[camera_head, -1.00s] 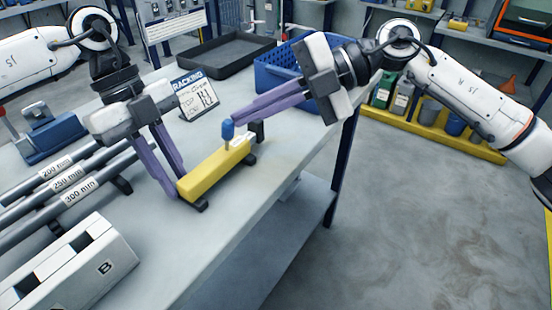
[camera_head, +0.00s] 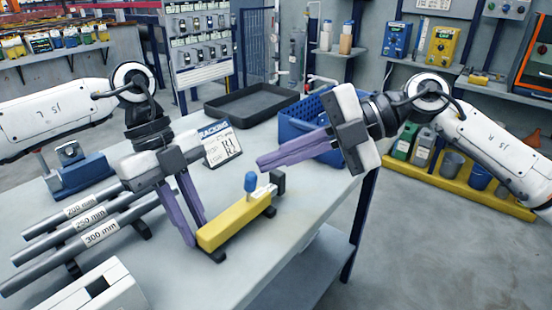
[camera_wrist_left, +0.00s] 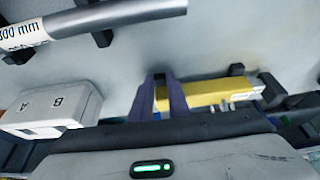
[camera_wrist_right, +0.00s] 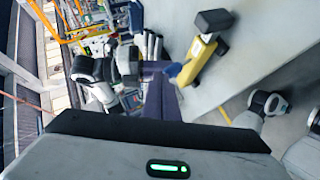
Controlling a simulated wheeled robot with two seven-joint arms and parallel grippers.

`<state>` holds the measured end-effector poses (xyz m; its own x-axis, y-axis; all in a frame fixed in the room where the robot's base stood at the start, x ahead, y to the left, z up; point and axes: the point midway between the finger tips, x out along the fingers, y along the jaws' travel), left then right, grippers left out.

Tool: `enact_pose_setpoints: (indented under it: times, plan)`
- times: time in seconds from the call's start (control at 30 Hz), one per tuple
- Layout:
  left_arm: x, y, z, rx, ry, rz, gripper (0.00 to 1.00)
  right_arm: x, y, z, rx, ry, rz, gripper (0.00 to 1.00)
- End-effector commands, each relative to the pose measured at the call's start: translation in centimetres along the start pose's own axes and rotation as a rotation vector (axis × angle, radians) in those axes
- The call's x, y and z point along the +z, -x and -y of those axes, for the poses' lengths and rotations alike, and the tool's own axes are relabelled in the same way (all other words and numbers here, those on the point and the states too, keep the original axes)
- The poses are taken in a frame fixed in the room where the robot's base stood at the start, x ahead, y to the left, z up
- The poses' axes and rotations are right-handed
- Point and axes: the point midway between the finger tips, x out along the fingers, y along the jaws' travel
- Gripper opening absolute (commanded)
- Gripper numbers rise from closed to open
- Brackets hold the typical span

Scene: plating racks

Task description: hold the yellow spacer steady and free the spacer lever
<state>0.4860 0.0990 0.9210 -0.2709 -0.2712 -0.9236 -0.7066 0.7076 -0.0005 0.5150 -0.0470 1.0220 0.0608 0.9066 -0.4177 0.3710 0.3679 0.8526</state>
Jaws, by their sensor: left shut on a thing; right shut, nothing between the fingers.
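The yellow spacer (camera_head: 230,224) lies on the bench, with black feet under it and a black block (camera_head: 278,181) at its far end. It also shows in the left wrist view (camera_wrist_left: 200,94). The blue-knobbed spacer lever (camera_head: 251,182) stands up from its far half. My left gripper (camera_head: 196,232) is shut on the spacer's near end, a finger on either side. My right gripper (camera_head: 260,165) is shut and empty, its fingertips just above and beside the blue knob. In the right wrist view the knob (camera_wrist_right: 172,70) is close to the fingers; I cannot tell whether they touch.
Labelled grey bars (camera_head: 85,232) lie left of the spacer. A white slotted block (camera_head: 95,292) is at the front left. A racking sign (camera_head: 220,145), a black tray (camera_head: 250,103) and a blue basket (camera_head: 305,112) stand behind. The bench front right of the spacer is clear.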

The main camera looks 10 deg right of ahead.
Motion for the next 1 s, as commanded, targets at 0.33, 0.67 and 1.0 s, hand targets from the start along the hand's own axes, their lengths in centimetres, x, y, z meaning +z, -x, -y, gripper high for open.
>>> enact_pose_setpoints:
  times: [0.33, 0.67, 1.0]
  plan:
    - [0.0, 0.0, 0.0, -0.001, 0.002, 0.001, 0.00, 0.1, 6.7, 0.1, 0.002, 0.000, 0.005, 0.00]
    - [0.0, 0.0, 0.0, 0.000, 0.001, 0.000, 0.00, 0.0, 12.7, 0.2, 0.001, -0.001, 0.003, 0.00]
    - [0.0, 0.0, 0.0, 0.000, 0.001, 0.000, 0.00, -0.1, 13.8, 0.2, 0.000, 0.000, 0.000, 0.00]
